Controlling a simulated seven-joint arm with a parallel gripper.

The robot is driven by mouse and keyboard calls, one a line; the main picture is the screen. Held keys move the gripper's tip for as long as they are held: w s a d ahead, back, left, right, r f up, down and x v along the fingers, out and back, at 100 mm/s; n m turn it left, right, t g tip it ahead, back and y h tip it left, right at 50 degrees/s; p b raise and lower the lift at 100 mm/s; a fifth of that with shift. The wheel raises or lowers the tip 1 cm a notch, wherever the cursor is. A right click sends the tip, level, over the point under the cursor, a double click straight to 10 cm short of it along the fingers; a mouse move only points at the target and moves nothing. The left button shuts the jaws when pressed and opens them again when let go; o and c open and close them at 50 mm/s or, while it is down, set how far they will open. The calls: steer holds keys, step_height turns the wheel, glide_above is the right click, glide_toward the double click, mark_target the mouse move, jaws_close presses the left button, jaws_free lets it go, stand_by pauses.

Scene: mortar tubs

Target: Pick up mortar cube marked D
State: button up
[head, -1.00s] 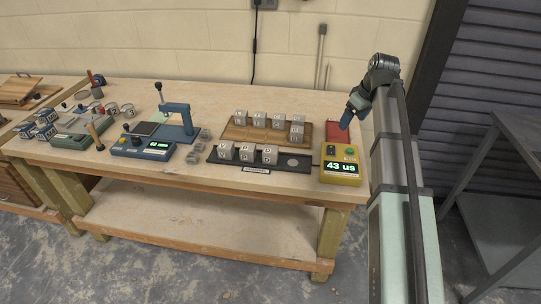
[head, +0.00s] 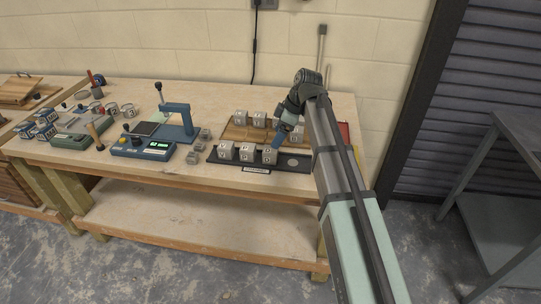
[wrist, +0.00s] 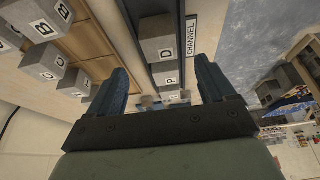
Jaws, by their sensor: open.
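The cube that reads D (wrist: 157,48) is grey and stands on the dark channel tray (wrist: 191,75), nearest me in the row in the wrist view. In the head view, this looks like the rightmost cube (head: 270,155) of the front row. My gripper (wrist: 161,76) is open and empty; its two blue fingers point toward the row, with the D cube between them in the picture but apart from them. In the head view my gripper (head: 281,140) is above and just behind that cube. My arm hides part of the tray's right end.
Behind the tray, a wooden board (wrist: 93,33) bears several more lettered cubes. Another cube (head: 247,152) stands close left of the D cube. A blue press (head: 178,118) and a blue meter (head: 140,147) stand further left. A red thing (head: 345,133) shows beside my arm.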

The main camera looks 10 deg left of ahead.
mark_target(271, 149)
steer(key=shift+x, duration=4.15)
steer(key=shift+c, duration=0.3)
steer(key=c, duration=1.2)
